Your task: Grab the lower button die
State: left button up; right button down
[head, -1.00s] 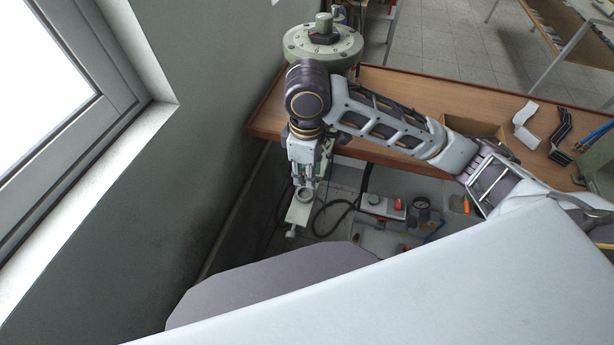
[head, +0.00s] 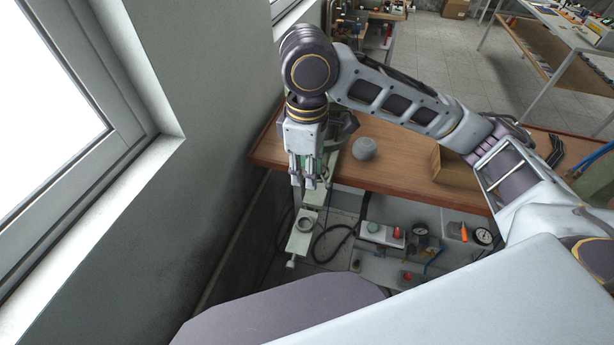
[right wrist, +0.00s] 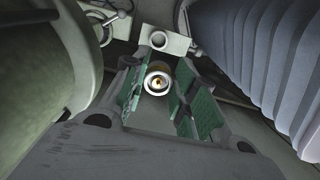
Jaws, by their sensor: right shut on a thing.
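My right gripper (head: 310,184) hangs over the pale green press arm at the table's left end. In the right wrist view its green-padded fingers (right wrist: 157,98) are close around a small round piece with a brass-coloured centre, which I take to be the lower button die (right wrist: 157,82); it is seen end-on. The die is too small to make out in the head view. A ring-shaped seat (head: 305,223) on the press arm shows below the fingertips, apart from them. Most of the press is hidden behind my right arm. My left gripper is not in view.
The wooden table (head: 400,165) carries a grey round object (head: 364,148) and an open box (head: 455,168). Below its front edge are a control box with a red button (head: 398,232) and gauges (head: 482,236). The wall and window close in on the left.

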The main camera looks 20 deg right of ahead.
jog(key=shift+r+p, duration=0.5)
jog(key=shift+r, duration=3.65)
